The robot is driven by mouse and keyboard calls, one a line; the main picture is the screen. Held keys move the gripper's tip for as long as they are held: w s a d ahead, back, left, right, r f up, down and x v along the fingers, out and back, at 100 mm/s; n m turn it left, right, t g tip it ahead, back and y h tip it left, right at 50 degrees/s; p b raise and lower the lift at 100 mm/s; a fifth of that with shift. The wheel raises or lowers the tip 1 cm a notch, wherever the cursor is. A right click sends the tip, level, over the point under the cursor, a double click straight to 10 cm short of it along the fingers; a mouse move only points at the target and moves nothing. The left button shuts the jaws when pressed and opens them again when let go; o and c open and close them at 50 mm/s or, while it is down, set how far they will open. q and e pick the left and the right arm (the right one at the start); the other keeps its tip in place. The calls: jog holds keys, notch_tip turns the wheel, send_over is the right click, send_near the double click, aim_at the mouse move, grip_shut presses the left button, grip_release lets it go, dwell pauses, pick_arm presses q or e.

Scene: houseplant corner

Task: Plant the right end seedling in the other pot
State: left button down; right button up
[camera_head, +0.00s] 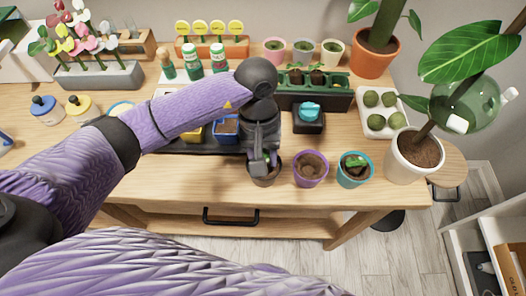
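A dark green seedling tray (312,97) stands at the back with small leafy seedlings (317,76); its right end cell is hard to make out. Along the front edge stand three pots: a brownish pot (266,180) partly hidden by my gripper, a purple pot (311,182) with bare soil, and a teal pot (354,181) with a green seedling (354,162) in it. My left gripper (262,166) points down right over the brownish pot. A bit of green shows at its fingers; whether they grip it is unclear. My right gripper is out of view.
A black box with a teal top (309,112) stands behind the purple pot. A white tray of green balls (382,113) and a large white plant pot (413,157) stand to the right. Flower planters and bottles (192,62) fill the back left.

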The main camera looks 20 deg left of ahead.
pick_arm(q)
grip_release()
dwell(0.5)
jog(key=shift+s+d+p+v, duration=0.2)
jog(key=shift+p+v, duration=0.45)
jog(key=shift+v, duration=0.5)
jog(key=shift+s+d+p+v, duration=0.1)
jog(key=shift+s+p+v, duration=0.15)
jog(key=shift+p+v, duration=0.65)
jog(key=shift+s+d+p+v, duration=0.15)
jog(key=shift+p+v, duration=0.25)
jog(key=shift+v, duration=1)
jog(key=shift+r, duration=0.15)
jog(key=shift+s, duration=0.1)
